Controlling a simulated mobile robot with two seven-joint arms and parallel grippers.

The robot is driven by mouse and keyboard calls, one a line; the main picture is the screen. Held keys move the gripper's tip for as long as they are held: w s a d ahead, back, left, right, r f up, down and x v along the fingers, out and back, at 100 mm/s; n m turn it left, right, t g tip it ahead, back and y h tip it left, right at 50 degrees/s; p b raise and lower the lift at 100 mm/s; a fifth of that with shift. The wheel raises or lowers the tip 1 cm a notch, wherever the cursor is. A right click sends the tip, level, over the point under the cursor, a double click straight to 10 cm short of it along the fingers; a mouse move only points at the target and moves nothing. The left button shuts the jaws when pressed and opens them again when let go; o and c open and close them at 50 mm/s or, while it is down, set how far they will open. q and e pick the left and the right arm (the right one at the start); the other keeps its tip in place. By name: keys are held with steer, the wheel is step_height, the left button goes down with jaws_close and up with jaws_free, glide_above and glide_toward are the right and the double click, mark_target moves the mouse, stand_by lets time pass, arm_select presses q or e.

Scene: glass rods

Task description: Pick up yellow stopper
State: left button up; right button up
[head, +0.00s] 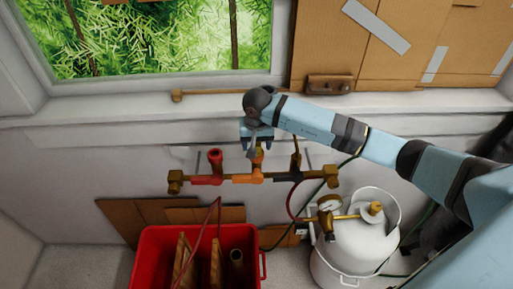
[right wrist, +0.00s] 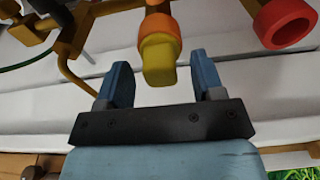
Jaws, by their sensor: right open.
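The yellow stopper (right wrist: 159,64) sits in an orange ring fitting (right wrist: 161,24) on the brass pipe rack. In the head view the stopper (head: 257,154) shows only in part, below my right gripper (head: 257,141). In the right wrist view my right gripper (right wrist: 160,72) is open. The stopper's end appears between its two blue fingers, with a gap on each side and no contact visible. How deep the stopper sits between the fingers is hard to tell. My left gripper is not in view.
A red fitting (head: 215,160) stands left of the stopper on the same brass pipe (head: 190,181). A black-handled valve (head: 295,160) is to its right. A red crate (head: 147,243) and a white gas tank (head: 356,238) stand below. The window sill (head: 140,116) lies behind.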

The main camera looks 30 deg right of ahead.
steer(key=shift+f, duration=0.1)
steer(key=shift+c, duration=0.4)
steer(key=c, duration=0.9)
steer(key=shift+r, duration=0.2)
